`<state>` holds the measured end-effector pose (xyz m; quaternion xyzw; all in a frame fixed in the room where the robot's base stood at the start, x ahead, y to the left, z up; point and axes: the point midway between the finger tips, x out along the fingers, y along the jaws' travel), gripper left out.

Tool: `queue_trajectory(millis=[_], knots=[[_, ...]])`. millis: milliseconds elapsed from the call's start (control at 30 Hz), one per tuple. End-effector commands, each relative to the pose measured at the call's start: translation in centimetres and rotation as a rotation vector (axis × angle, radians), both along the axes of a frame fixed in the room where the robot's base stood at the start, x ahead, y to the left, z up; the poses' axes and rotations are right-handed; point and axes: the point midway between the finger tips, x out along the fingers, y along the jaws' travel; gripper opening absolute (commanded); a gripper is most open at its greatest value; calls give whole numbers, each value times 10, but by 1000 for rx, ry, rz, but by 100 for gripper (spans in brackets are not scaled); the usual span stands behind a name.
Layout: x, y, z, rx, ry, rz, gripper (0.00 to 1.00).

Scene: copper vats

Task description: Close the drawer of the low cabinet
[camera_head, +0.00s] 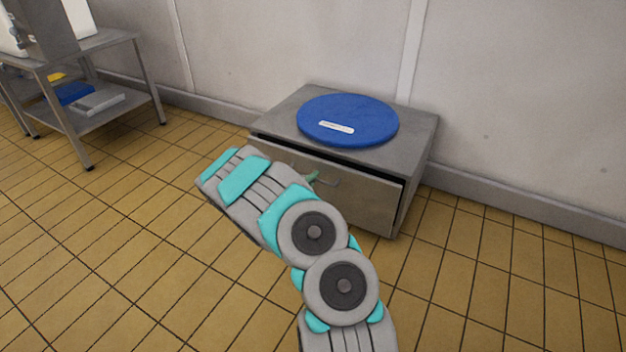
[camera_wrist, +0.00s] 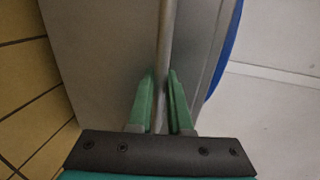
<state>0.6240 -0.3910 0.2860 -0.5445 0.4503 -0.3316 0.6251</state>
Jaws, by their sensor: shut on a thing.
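The low grey metal cabinet (camera_head: 285,115) stands against the wall in the head view. Its drawer front (camera_head: 372,196) sits slightly out from the body, with a dark gap along its top edge. My gripper (camera_head: 312,176) is at the drawer front, mostly hidden behind my arm; a green fingertip shows by the handle (camera_head: 331,181). In the wrist view, the green fingers of my gripper (camera_wrist: 161,100) are shut on the handle bar (camera_wrist: 166,40), one on each side. The drawer front (camera_wrist: 98,55) lies behind them.
A round blue lid-like disc (camera_head: 365,112) with a white label lies on the cabinet. A metal table (camera_head: 97,112) with a lower shelf stands at the left, holding a blue item (camera_head: 74,93) and a grey tray (camera_head: 97,102). The tiled floor (camera_head: 480,270) around the cabinet is clear.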

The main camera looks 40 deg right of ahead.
Motion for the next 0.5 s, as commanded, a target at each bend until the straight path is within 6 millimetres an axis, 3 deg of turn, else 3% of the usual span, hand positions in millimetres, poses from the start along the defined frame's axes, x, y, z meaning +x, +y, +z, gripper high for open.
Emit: queue_trajectory(millis=[167, 500], knots=[[2, -4, -1, 2, 0, 0, 0], [16, -36, 0, 1, -1, 2, 0]])
